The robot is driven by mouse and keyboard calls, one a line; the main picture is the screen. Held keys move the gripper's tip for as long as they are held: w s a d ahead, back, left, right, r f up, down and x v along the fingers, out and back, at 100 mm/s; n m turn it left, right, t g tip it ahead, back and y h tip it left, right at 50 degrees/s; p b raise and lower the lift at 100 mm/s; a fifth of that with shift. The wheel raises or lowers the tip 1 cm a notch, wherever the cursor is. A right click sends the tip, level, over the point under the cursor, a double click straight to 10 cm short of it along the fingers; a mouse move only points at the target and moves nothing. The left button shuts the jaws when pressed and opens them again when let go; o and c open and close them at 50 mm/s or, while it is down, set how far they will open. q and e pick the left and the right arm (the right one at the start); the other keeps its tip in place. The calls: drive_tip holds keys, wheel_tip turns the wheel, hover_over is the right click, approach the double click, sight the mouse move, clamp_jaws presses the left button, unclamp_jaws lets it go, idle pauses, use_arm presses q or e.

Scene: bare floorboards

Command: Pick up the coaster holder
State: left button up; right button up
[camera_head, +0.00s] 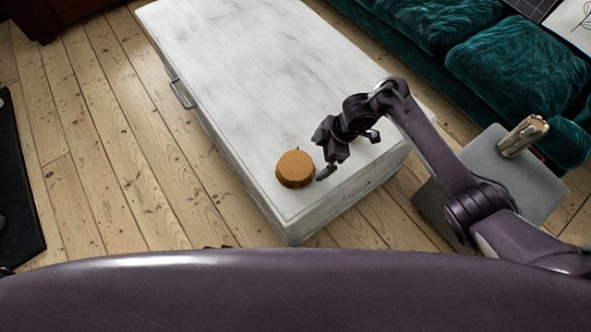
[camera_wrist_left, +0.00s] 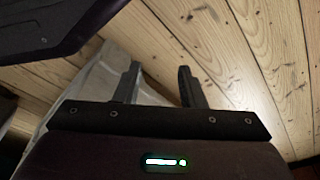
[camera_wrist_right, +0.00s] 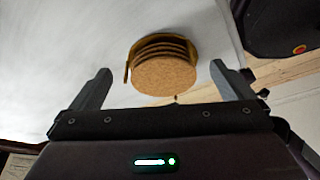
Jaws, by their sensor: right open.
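The coaster holder (camera_head: 295,169) is a round stack of cork coasters in a thin holder. It stands on the white table (camera_head: 250,75) near its front corner. In the right wrist view the coaster holder (camera_wrist_right: 163,72) shows ahead of and between the two fingers. My right gripper (camera_head: 322,174) is open and empty, close to the right side of the holder in the head view; whether a finger touches it I cannot tell. My left gripper (camera_wrist_left: 157,84) is open and empty above the floorboards in the left wrist view, and is not visible in the head view.
A green sofa (camera_head: 515,75) stands at the back right. A grey side table (camera_head: 480,170) with a pale carved object (camera_head: 523,136) on it is at the right. The rest of the white table top is clear. A metal handle (camera_head: 182,93) sticks out from its left side.

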sight(311, 164)
drive_tip(key=b+x, duration=0.1)
drive_tip(key=x, duration=0.4)
drive_tip(key=shift+s, duration=0.1)
drive_tip(key=shift+a+f+b, duration=0.15)
drive_tip(key=shift+f+b, duration=0.15)
drive_tip(key=shift+f, duration=0.2)
use_arm(q)
drive_tip(key=r, duration=0.1)
drive_tip(key=w+d+r, duration=0.1)
drive_tip(key=w+r, duration=0.1)
drive_tip(key=r, duration=0.1)
drive_tip(key=shift+w+d+r, duration=0.1)
drive_tip(key=shift+w+d, duration=0.1)
drive_tip(key=shift+d, duration=0.05)
use_arm(e)
drive_tip(key=shift+s, duration=0.1)
drive_tip(key=c, duration=2.2)
drive_tip(key=shift+r, duration=0.1)
